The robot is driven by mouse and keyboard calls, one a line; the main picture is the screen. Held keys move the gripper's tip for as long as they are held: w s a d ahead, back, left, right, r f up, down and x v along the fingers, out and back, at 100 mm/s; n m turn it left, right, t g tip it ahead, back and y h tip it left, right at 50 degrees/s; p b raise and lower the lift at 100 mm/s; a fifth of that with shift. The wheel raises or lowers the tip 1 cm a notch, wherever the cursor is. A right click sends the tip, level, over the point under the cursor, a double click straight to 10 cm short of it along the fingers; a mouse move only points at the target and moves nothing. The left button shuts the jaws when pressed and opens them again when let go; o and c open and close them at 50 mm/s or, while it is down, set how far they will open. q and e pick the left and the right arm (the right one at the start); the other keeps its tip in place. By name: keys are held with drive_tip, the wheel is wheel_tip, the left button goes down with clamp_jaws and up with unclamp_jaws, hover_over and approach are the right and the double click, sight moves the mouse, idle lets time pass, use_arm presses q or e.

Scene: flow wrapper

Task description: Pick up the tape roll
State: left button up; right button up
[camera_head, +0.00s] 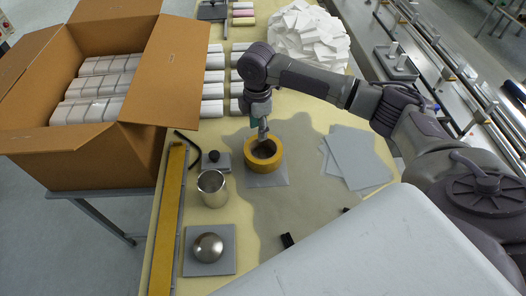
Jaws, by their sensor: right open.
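The tape roll (263,166) is a yellow-orange ring with a dark middle, lying flat on a grey sheet on the table. My right gripper (263,135) points down at the roll's far side, with its fingertips at or just above the ring's opening. Whether the fingers touch the roll cannot be made out. The gripper is open and does not hold the roll. My left gripper is not in view.
A metal cup (212,189), a steel dome on a grey plate (209,248) and a black-knobbed plate (215,160) stand left of the roll. Grey sheets (359,158) lie to its right. An open carton (100,160) stands at left; white packs (213,91) line the back.

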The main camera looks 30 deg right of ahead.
sight(256, 137)
drive_tip(key=f, duration=0.5)
drive_tip(key=shift+a+f+p, duration=0.15)
drive_tip(key=shift+a+p, duration=0.15)
drive_tip(key=shift+p, duration=0.1)
clamp_jaws()
